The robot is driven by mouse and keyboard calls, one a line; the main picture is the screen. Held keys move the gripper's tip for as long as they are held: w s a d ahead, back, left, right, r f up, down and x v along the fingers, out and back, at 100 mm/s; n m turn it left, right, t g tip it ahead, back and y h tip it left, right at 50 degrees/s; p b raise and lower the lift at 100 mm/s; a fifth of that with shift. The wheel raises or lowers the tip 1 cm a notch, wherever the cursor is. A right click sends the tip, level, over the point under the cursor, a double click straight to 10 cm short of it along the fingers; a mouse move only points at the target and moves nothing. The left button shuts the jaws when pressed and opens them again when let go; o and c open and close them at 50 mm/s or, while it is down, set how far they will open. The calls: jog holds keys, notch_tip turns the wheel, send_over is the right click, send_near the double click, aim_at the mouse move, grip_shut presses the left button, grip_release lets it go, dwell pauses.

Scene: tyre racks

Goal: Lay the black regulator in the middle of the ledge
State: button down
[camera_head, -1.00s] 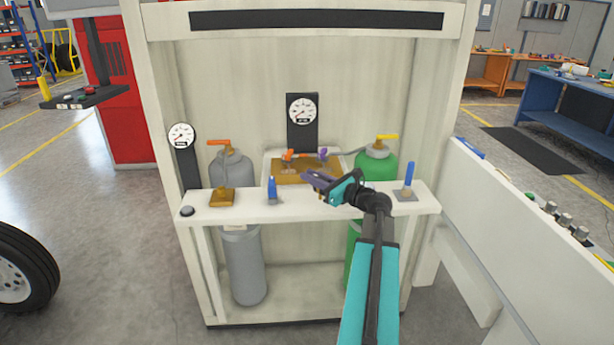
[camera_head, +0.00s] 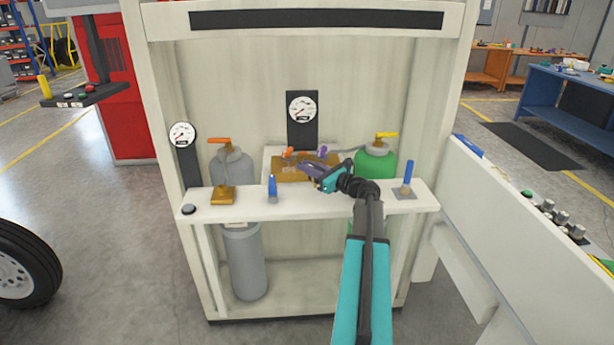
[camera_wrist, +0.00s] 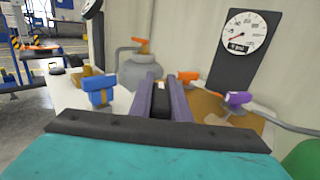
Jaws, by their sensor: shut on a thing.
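My gripper (camera_head: 307,172) is above the back part of the white ledge (camera_head: 320,207), right of its middle, and points left. In the wrist view its two purple fingers (camera_wrist: 164,98) are shut on a small black thing, which looks like the black regulator (camera_wrist: 160,102). Most of it is hidden between the fingers, and I cannot make it out in the head view. It is held clear of the ledge, as far as I can see.
On the ledge stand a black knob (camera_head: 188,210), a brass block (camera_head: 222,197), a blue-handled piece (camera_head: 272,190) and a blue lever (camera_head: 408,175). Behind are a grey cylinder (camera_head: 232,170), a green cylinder (camera_head: 376,166) and a brown panel with orange and purple valves (camera_head: 282,175).

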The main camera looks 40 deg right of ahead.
jog(key=shift+f, duration=0.15)
jog(key=shift+f+p, duration=0.7)
jog(key=shift+f, duration=0.9)
jog(key=shift+f, duration=0.15)
jog(key=c, duration=1.7)
grip_release()
jog(key=shift+o, duration=0.2)
jog(key=shift+r, duration=0.2)
jog(key=s+b, duration=0.1)
jog(key=s, duration=0.3)
jog(key=s+b, duration=0.1)
jog(key=s, duration=0.3)
jog(key=s+d+b, duration=0.1)
jog(key=s, duration=0.3)
jog(key=shift+f, duration=0.1)
